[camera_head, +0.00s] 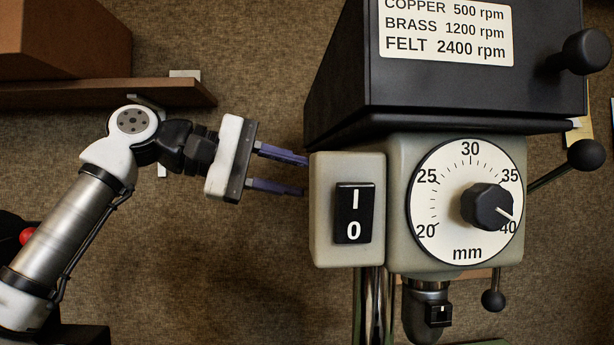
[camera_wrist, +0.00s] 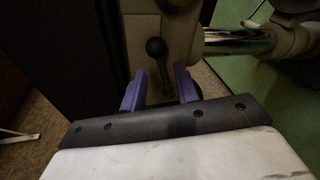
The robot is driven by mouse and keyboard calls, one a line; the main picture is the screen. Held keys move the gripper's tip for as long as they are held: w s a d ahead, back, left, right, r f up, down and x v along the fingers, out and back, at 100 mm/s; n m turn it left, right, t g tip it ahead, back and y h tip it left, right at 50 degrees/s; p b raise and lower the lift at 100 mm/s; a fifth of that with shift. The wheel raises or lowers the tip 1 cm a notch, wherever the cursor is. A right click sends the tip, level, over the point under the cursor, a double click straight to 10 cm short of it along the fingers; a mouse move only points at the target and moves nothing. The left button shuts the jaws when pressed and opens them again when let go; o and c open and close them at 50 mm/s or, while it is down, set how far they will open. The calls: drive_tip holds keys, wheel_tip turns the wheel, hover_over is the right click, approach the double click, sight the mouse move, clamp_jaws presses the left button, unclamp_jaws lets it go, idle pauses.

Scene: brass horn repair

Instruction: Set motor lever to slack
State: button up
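In the wrist view a dark lever with a ball knob (camera_wrist: 157,48) stands on a pale side plate of the drill press. It appears between my gripper's two purple fingers, with the knob a little beyond their tips. I cannot tell whether the fingers touch it. The ball points up in that picture. In the head view this lever is not visible, as it is on the machine's left side. My gripper (camera_head: 304,176) is open, with its fingertips close to the left side of the machine's head, by the switch box.
The drill press has a black belt cover (camera_head: 440,85), a 0/I switch (camera_head: 353,213), a depth dial (camera_head: 450,225) and ball-ended handles (camera_head: 585,155) at right. A brown shelf (camera_head: 110,94) with a box (camera_head: 60,40) is above my arm.

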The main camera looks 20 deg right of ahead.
drive_tip(key=shift+x, duration=1.6)
clamp_jaws()
